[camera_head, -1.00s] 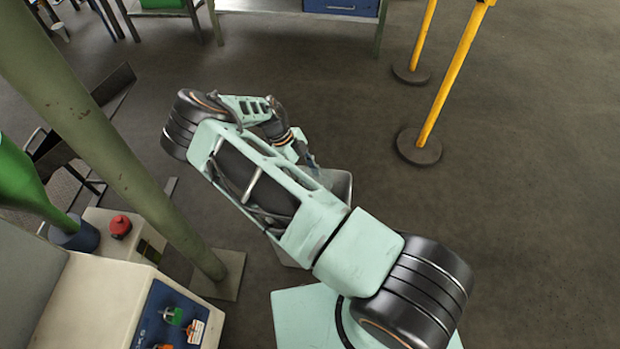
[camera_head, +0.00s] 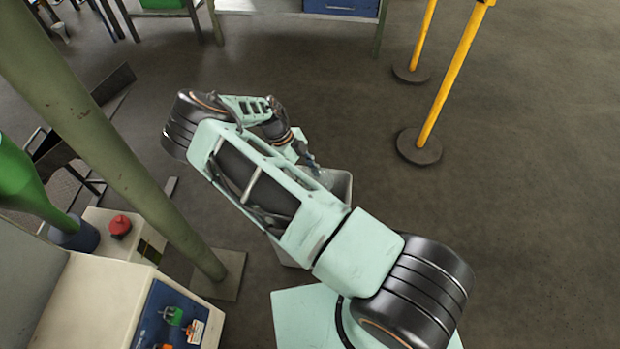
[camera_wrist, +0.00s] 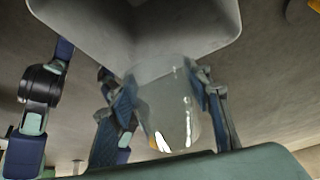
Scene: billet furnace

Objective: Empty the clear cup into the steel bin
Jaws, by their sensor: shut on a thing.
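My gripper (camera_wrist: 163,92) is shut on the clear cup (camera_wrist: 168,110), with a blue-padded finger on each side of it. The cup is see-through. A small white and orange patch shows near its lower end in the wrist view; I cannot tell whether this is inside it. The steel bin (camera_wrist: 200,22) is a pale grey, open box just beyond the cup, at the top of the wrist view. In the head view, the bin (camera_head: 342,186) stands on the floor, largely hidden by my arm. My gripper (camera_head: 312,164) is at the bin's rim there, and the cup's tilt is hard to judge.
A green post (camera_head: 120,150) and a control cabinet (camera_head: 90,290) with a red button (camera_head: 120,226) stand left of my arm. Yellow posts (camera_head: 455,80) on round bases stand at upper right. The floor on the right is clear.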

